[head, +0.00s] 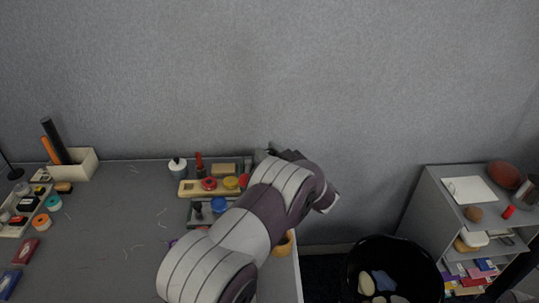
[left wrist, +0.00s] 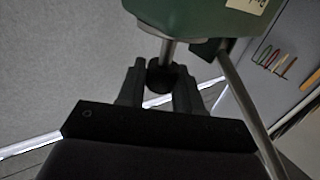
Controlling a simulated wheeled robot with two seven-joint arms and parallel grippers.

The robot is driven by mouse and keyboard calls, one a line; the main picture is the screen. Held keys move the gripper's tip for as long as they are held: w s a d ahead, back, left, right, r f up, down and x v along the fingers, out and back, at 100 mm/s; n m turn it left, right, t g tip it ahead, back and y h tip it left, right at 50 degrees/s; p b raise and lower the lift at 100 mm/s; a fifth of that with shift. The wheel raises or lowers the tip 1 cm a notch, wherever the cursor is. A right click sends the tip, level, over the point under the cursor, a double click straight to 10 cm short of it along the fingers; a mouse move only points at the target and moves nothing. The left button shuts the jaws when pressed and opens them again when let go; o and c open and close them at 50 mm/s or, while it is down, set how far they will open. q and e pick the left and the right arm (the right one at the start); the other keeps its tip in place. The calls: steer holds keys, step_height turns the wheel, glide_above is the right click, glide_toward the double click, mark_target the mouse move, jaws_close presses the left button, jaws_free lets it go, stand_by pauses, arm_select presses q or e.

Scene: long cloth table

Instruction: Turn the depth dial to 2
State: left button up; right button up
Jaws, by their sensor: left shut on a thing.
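In the left wrist view, the fingers of my left gripper (left wrist: 158,84) stand on both sides of a small dark round knob (left wrist: 160,74) and are shut on it. The knob sits at the end of a metal shaft (left wrist: 168,50) that comes out of a green body (left wrist: 210,15) with a pale label. I cannot read a number or pointer on the dial. In the head view my left arm reaches over the table's right end, and its own links hide the fingers and the green body. My right gripper is not in view.
The grey table (head: 100,230) holds a wooden strip with coloured knobs (head: 191,188), a blue round piece (head: 218,204) and a cream holder (head: 84,165). A black bin (head: 365,250) and a grey shelf (head: 435,205) stand at right. A metal rod (left wrist: 245,110) runs beside the gripper.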

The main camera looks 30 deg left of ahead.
arm_select(q)
steer(key=n+g+y+b, duration=0.1)
steer(key=n+g, duration=0.1)
steer(key=g, duration=0.2)
steer(key=shift+f+n, duration=0.15)
steer(key=shift+n, duration=0.25)
steer(key=shift+n+g+y+b, duration=0.3)
steer(key=shift+n+g+b, duration=0.25)
steer(key=shift+g, duration=0.65)
steer(key=shift+n, duration=0.25)
steer(key=o, duration=0.9)
steer(key=shift+o, duration=0.2)
steer(key=d+b, duration=0.2)
steer(key=d, duration=1)
steer(key=shift+s+d, duration=0.35)
steer(key=shift+s, duration=0.05)
